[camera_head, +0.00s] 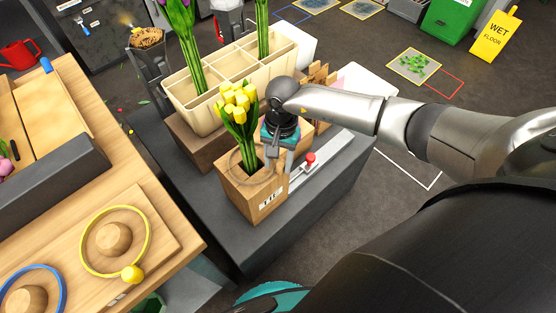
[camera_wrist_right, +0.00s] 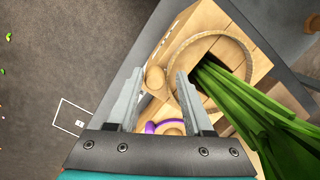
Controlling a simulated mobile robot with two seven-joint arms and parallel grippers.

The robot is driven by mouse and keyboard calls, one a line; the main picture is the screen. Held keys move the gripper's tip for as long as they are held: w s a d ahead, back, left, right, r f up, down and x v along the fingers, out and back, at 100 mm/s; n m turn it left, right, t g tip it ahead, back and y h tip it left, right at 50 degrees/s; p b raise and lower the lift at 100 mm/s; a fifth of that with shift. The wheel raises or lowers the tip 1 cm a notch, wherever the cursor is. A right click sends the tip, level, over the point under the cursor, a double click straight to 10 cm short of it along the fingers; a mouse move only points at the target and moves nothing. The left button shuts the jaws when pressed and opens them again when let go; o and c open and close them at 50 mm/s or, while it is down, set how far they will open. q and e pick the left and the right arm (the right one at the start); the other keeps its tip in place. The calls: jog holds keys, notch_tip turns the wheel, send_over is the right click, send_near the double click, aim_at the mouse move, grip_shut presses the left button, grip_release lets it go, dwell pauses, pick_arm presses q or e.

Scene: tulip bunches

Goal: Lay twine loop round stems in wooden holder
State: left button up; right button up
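The wooden holder (camera_head: 263,203) stands upright on a dark grey stand, with a bunch of yellow tulips (camera_head: 238,100) in it. Its green stems (camera_wrist_right: 237,108) rise from the opening in the right wrist view. The thin twine loop (camera_wrist_right: 219,36) lies at the top of the holder and appears to go round the stems; part of it is hidden behind them. A round wooden bead (camera_wrist_right: 155,77) sits at the loop's near side. My right gripper (camera_wrist_right: 158,82) is open, its fingers apart either side of the bead. My left gripper is not in view.
A cream divided planter (camera_head: 215,118) with tall tulips stands behind the holder. A red-knobbed slider (camera_head: 310,159) is beside it on the right. The wooden table (camera_head: 160,235) at left carries a yellow ring (camera_head: 147,245) and a blue ring (camera_head: 62,285) round wooden pegs.

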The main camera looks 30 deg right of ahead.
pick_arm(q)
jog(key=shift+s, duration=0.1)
pick_arm(e)
jog(key=o, duration=0.4)
jog(key=shift+c, duration=0.2)
jog(key=shift+r, duration=0.15)
jog(key=shift+r, duration=0.35)
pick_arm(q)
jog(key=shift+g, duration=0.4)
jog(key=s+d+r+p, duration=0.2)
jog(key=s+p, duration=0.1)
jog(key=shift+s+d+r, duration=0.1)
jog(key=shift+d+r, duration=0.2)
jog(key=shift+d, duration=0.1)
pick_arm(e)
notch_tip(320, 180, up, 14)
jog(key=w+d, duration=0.1)
jog(key=shift+d, duration=0.2)
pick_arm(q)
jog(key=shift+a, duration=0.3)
pick_arm(e)
jog(key=shift+w, duration=0.1)
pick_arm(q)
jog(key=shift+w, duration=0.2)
